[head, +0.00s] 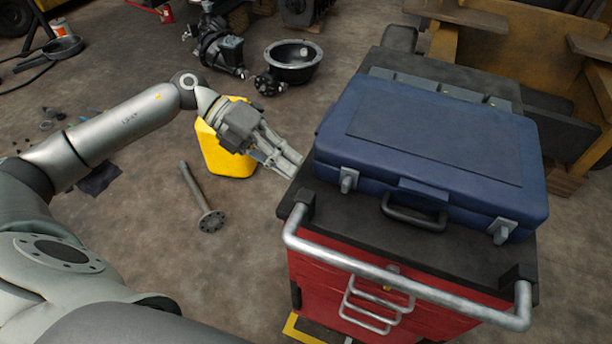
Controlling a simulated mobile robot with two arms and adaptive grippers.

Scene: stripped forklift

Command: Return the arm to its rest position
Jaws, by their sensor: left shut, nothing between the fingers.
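My left gripper (283,163) shows in the head view at the end of my left arm, which reaches in from the left. Its fingers are together and hold nothing. The arm is stretched out over the floor, in front of a yellow container (226,162). My right gripper is not in the picture.
The closed blue toolbox lies on a red tool cart (340,285) with a dark top and a metal push bar (400,272). A flanged shaft (200,198) lies on the floor. A black basin (293,64) and machine parts (220,50) are behind.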

